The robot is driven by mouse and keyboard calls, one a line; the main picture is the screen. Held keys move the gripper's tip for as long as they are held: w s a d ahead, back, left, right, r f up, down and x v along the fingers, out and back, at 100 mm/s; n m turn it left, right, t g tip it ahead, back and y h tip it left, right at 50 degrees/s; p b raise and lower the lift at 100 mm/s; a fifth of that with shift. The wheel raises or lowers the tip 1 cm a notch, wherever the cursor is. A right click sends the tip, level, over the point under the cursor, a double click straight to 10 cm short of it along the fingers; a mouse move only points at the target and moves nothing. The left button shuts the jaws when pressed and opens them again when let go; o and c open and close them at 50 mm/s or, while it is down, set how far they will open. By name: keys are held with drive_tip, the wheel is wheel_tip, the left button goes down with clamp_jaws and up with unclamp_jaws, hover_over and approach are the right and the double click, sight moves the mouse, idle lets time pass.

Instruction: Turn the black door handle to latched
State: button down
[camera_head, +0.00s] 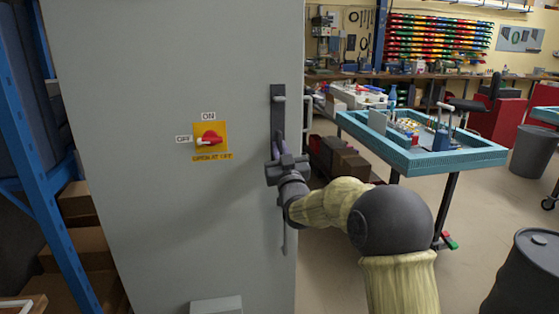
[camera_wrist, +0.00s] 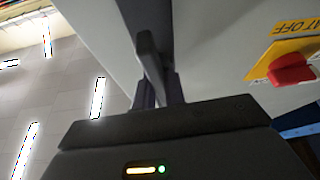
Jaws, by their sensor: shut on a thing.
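The black door handle (camera_head: 278,112) is on the right edge of the front of a tall grey cabinet (camera_head: 150,70). Its long dark mounting plate runs upright, with a small grey part near the top. My gripper (camera_head: 279,146) is at the handle's middle, reaching in from the lower right, and covers part of it. In the wrist view, the handle's lever (camera_wrist: 148,48) runs down between the two fingers of my gripper (camera_wrist: 157,88), which are shut on it. A thin length shows below my gripper in the head view. The exact lever angle is hard to tell.
A red rotary switch (camera_head: 210,139) on a yellow plate, marked ON and OFF, is left of the handle. A blue rack (camera_head: 45,190) stands at the left. A turquoise worktable (camera_head: 450,158) and a black drum (camera_head: 525,275) stand at the right, with open floor between.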

drive_tip(key=shift+f+m+h+b, duration=0.15)
drive_tip(key=shift+m+h+b, duration=0.2)
drive_tip(key=shift+m, duration=0.35)
drive_tip(key=c, duration=1.5)
unclamp_jaws()
drive_tip(key=shift+o, duration=0.2)
drive_tip(key=b+v, duration=0.1)
drive_tip(key=v, duration=1.6)
drive_tip(key=shift+s+b, duration=0.15)
drive_tip(key=shift+b, duration=0.15)
drive_tip(key=shift+f, duration=0.2)
